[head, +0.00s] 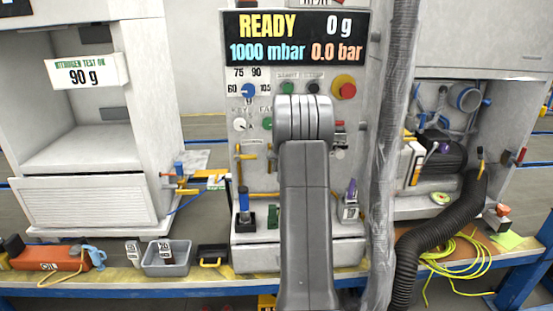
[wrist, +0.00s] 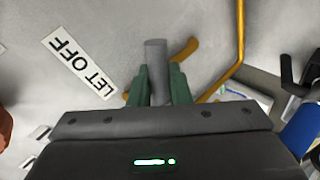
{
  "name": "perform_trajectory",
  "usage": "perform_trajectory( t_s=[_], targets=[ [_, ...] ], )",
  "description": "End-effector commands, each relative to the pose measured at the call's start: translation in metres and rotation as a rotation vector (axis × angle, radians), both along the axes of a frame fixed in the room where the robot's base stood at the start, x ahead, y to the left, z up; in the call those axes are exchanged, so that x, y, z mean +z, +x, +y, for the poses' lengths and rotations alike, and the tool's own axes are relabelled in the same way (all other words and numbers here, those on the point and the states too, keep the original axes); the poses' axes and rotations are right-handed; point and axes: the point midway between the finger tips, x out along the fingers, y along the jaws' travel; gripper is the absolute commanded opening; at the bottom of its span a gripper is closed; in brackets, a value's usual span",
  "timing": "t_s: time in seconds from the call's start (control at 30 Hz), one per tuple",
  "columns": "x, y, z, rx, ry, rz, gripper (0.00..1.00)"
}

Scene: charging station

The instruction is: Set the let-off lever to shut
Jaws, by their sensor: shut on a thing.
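The let-off lever shows in the wrist view as a yellow bar (wrist: 186,48), slanted up to the right, with a grey round peg (wrist: 155,52) standing out in front of it. My gripper (wrist: 159,71) has its two green fingers on either side of the peg, shut on it. The LET OFF label (wrist: 80,65) is on the pale panel left of the lever. In the head view my grey arm covers the middle of the panel, so the gripper and this lever are hidden there.
The display (head: 296,38) reads READY, 0 g, 1000 mbar and 0.0 bar. A yellow pipe (wrist: 236,60) runs just right of the lever. Other yellow fittings (head: 240,157) sit left of my arm. A wrapped grey column (head: 391,150) and black hose (head: 440,222) stand right.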

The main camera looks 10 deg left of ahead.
Motion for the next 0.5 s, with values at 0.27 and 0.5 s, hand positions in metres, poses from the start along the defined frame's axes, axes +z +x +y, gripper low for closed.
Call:
perform_trajectory(
  t_s=[0.27, 0.5],
  targets=[
    [0.0047, 0.0002, -0.0003, 0.001, -0.219, -0.065, 0.00],
    [0.0076, 0.0005, -0.0015, 0.000, -0.311, -0.089, 0.00]
  ],
)
